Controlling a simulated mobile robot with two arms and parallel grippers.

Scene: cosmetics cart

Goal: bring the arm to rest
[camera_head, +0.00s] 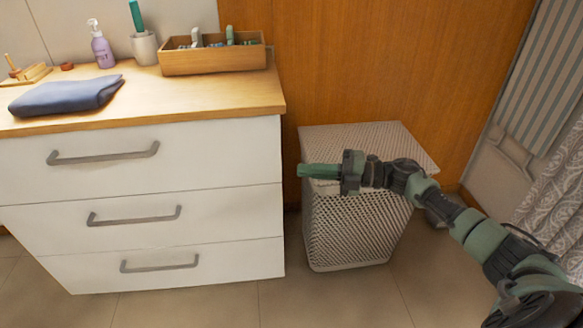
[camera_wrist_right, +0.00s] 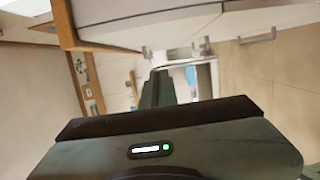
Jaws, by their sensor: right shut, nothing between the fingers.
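My right gripper (camera_head: 318,171) is in the head view, in front of the upper part of a white woven hamper. Its arm comes in from the lower right, and its green fingers point left toward the drawer cabinet. The fingers are together and hold nothing. In the right wrist view the closed fingers (camera_wrist_right: 158,90) show above the gripper's body. My left gripper is not in view.
The white cabinet (camera_head: 140,165) stands at the left with three drawers shut. On its wooden top are a folded blue cloth (camera_head: 66,95), a purple bottle (camera_head: 102,48), a cup (camera_head: 144,47) and a wooden box (camera_head: 212,60). The hamper (camera_head: 352,230) stands to its right.

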